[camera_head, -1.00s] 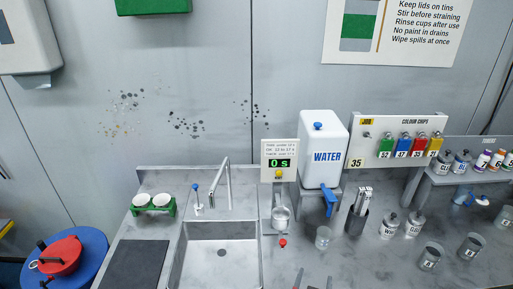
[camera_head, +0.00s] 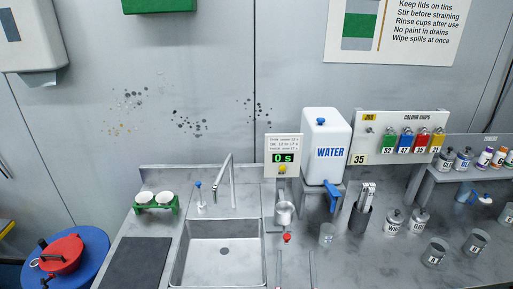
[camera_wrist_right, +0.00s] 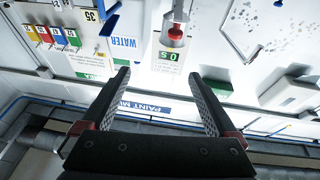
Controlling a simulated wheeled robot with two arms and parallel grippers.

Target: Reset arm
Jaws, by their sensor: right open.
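My right gripper (camera_head: 296,256) shows at the bottom edge of the head view, in front of the bench and right of the sink. Its two fingers are apart with nothing between them. In the right wrist view the open fingers (camera_wrist_right: 158,76) also stand apart and empty, with the bench and wall seen upside down beyond. My left gripper is not in view.
The timer (camera_head: 283,157) reads 0 s.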

